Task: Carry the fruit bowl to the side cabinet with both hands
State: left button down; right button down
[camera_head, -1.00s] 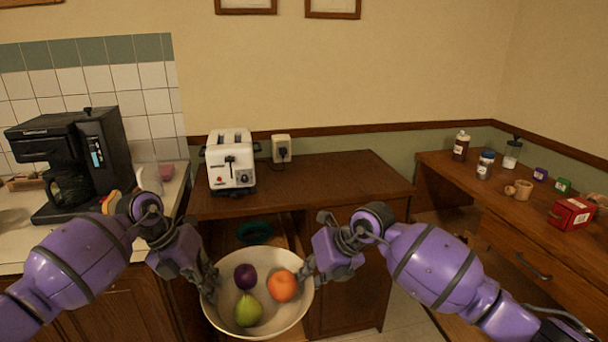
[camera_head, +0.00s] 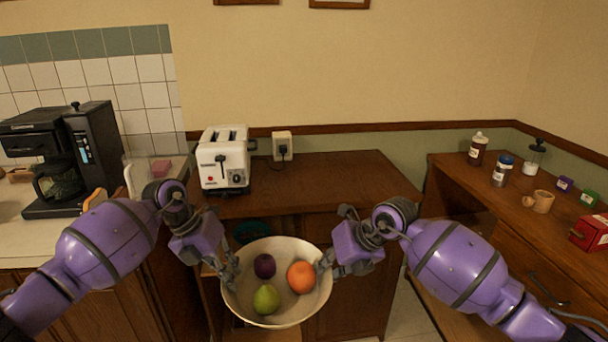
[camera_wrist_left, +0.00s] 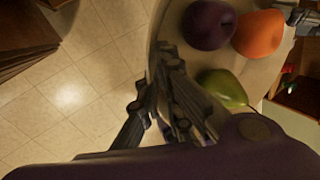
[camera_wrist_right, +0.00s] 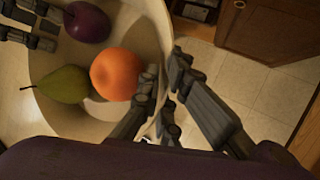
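The cream fruit bowl (camera_head: 275,319) is held up in front of the wooden side cabinet (camera_head: 330,185), below the level of its top. It holds a plum (camera_head: 265,266), an orange (camera_head: 301,277) and a green pear (camera_head: 266,299). My left gripper (camera_head: 229,273) is shut on the bowl's left rim; the left wrist view shows its fingers (camera_wrist_left: 165,100) on both sides of the wall. My right gripper (camera_head: 325,263) is shut on the right rim, also seen in the right wrist view (camera_wrist_right: 160,95). The bowl looks roughly level.
A white toaster (camera_head: 224,160) stands on the cabinet's left part; the middle and right of its top are clear. A black coffee maker (camera_head: 62,160) is on the left counter.

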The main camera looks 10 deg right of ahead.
aim_at(351, 176)
jog(key=i+l, duration=0.15)
jog(key=l, duration=0.2)
jog(key=i+l, duration=0.15)
jog(key=l, duration=0.2)
jog(key=i+l, duration=0.15)
jog(key=l, duration=0.2)
jog(key=i+l, duration=0.15)
jog(key=l, duration=0.2)
